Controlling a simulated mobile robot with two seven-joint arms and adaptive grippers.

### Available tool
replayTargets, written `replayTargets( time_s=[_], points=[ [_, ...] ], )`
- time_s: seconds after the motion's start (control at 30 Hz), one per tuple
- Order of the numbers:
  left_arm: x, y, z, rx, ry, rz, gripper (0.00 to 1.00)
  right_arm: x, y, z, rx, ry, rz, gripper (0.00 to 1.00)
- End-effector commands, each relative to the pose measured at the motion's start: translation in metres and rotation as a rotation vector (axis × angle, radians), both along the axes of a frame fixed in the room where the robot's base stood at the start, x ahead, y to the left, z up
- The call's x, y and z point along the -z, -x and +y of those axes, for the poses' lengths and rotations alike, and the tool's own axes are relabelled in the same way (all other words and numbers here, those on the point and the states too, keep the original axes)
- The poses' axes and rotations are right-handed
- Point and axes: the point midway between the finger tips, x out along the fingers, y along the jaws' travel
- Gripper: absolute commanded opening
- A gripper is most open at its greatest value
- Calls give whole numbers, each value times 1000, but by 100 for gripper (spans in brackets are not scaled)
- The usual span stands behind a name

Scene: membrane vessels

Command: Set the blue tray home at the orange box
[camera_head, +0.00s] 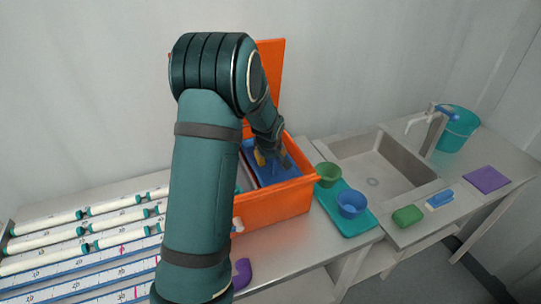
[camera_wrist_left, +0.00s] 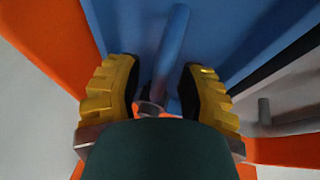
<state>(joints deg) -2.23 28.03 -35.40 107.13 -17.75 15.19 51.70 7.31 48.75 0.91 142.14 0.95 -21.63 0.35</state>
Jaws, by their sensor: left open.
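The orange box (camera_head: 275,209) stands on the bench with its lid raised behind it. The blue tray (camera_head: 290,174) sits inside the box, near its top at the right part. My left gripper (camera_head: 266,156) reaches down over the blue tray. In the left wrist view, the yellow fingers of my left gripper (camera_wrist_left: 160,90) are open, one on each side of the blue tray's bar-like handle (camera_wrist_left: 173,40). I cannot tell whether either finger touches it. My left arm hides part of the box and lid. My right gripper is not in view.
A grey part with a peg (camera_wrist_left: 265,110) lies beside the blue tray. Right of the box are a teal tray (camera_head: 352,224) with green and blue cups, and a sink (camera_head: 365,165). White membrane vessels (camera_head: 110,207) lie in rows at left. A purple elbow piece (camera_head: 242,272) lies in front.

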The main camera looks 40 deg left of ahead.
Motion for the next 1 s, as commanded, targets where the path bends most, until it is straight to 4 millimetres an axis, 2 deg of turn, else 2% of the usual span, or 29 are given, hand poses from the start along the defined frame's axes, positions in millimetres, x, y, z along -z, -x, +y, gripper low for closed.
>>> replayTargets(
  time_s=[0.17, 0.7, 1.0],
  points=[
    [-10, 3, -3, 2, -1, -3, 39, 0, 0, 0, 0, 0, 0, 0],
    [-93, 33, -26, 4, 1, -5, 39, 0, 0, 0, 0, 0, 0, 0],
    [-109, 41, -30, 0, 1, -2, 39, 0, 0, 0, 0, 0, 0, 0]
  ],
)
